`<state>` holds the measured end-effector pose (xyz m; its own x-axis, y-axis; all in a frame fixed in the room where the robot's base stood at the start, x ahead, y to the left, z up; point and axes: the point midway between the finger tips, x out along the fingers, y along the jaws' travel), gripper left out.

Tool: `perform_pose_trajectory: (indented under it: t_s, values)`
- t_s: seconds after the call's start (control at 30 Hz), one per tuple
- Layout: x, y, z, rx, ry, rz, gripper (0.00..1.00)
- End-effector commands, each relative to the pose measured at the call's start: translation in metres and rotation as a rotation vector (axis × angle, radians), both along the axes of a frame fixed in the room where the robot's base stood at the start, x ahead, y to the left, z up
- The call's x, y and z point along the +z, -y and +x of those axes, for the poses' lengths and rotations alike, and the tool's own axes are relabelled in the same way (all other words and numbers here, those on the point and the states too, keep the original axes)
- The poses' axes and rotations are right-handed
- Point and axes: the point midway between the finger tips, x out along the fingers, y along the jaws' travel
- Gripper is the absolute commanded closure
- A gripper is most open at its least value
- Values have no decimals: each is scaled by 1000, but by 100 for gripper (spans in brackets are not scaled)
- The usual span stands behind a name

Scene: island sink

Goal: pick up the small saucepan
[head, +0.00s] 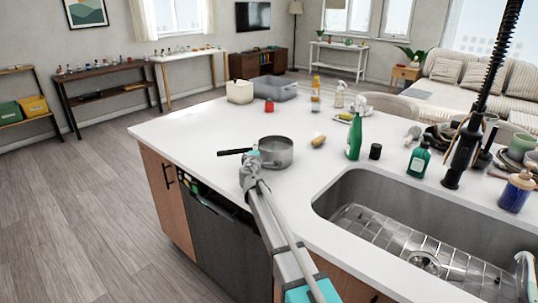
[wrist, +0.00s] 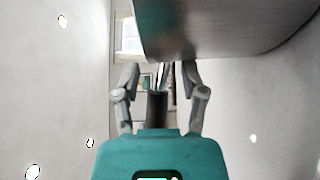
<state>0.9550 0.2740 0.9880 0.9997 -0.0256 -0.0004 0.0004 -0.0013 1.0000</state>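The small saucepan (head: 278,153) is grey metal and stands upright on the white island counter. Its black handle (head: 232,152) points left. In the wrist view the saucepan's metal side (wrist: 215,30) fills the upper right. My gripper (wrist: 160,75) is open, with one finger on each side of a dark bar that looks like the handle (wrist: 157,106). There is a visible gap between the bar and each finger. In the head view my gripper (head: 251,158) is at the handle beside the pan, and its fingers are mostly hidden by my wrist.
The sink (head: 400,235) with a metal rack lies to the right. A brown potato-like item (head: 318,141), a green bottle (head: 354,137) and a black cup (head: 375,151) stand right of the pan. A red jar (head: 269,105) is behind it. The counter (head: 180,128) is clear at left.

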Motion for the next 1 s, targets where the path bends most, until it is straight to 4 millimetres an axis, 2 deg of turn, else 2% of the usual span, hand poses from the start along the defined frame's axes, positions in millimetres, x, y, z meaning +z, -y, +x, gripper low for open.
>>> perform_pose_trajectory:
  t_s: [0.03, 0.2, 0.23, 1.0]
  values:
    - [0, 0, 0, -1, 0, -1, 66]
    - [0, 1, 0, -1, 0, -1, 97]
    - [0, 1, 0, -1, 0, -1, 100]
    - [3, 2, 1, -2, 1, -2, 100]
